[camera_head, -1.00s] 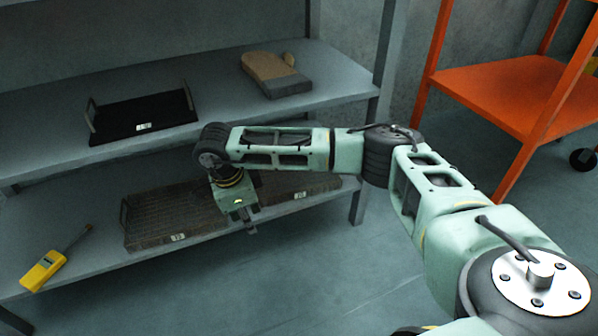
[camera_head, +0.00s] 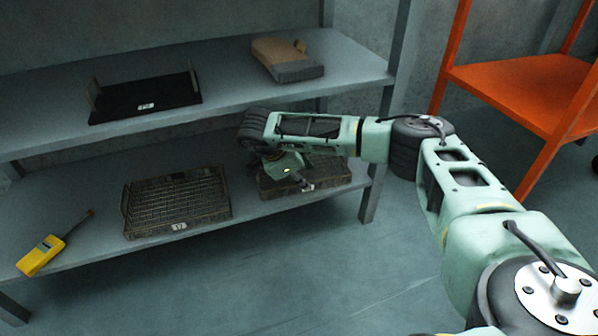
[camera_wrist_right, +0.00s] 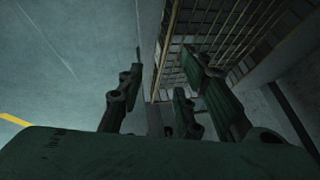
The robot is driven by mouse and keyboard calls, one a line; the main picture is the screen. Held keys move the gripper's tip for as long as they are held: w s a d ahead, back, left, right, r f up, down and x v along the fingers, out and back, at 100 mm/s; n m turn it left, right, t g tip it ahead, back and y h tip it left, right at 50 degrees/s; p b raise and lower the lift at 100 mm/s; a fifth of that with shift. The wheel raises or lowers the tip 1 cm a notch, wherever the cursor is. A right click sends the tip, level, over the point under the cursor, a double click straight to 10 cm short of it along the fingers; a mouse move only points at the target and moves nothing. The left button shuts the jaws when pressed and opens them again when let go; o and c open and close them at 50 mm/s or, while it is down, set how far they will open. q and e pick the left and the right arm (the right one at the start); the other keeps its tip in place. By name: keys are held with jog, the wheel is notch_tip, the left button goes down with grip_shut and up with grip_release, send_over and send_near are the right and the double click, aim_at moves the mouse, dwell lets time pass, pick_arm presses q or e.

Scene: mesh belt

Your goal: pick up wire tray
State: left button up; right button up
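A dark wire tray (camera_head: 178,205) with a mesh floor, raised sides and a white label sits on the lower shelf. A second, similar dark tray (camera_head: 328,174) lies to its right on the same shelf, partly hidden by my right arm. My right gripper (camera_head: 304,185) is at this second tray's front left part; whether it touches cannot be told from the head view. In the right wrist view, the fingers (camera_wrist_right: 164,65) stand apart, and a wire grid (camera_wrist_right: 215,35) shows beyond and beside the right finger. My left gripper is not in view.
A yellow handheld device (camera_head: 42,255) lies at the lower shelf's left. An orange rack (camera_head: 520,90) stands right.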

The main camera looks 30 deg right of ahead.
aim_at(313, 183)
jog(key=b+x, duration=0.3)
jog(key=x, duration=0.1)
jog(key=shift+f, duration=0.35)
jog(key=shift+d+f, duration=0.15)
jog(key=shift+f, duration=0.1)
jog(key=shift+d+r, duration=0.1)
grip_shut()
jog(key=shift+w, duration=0.1)
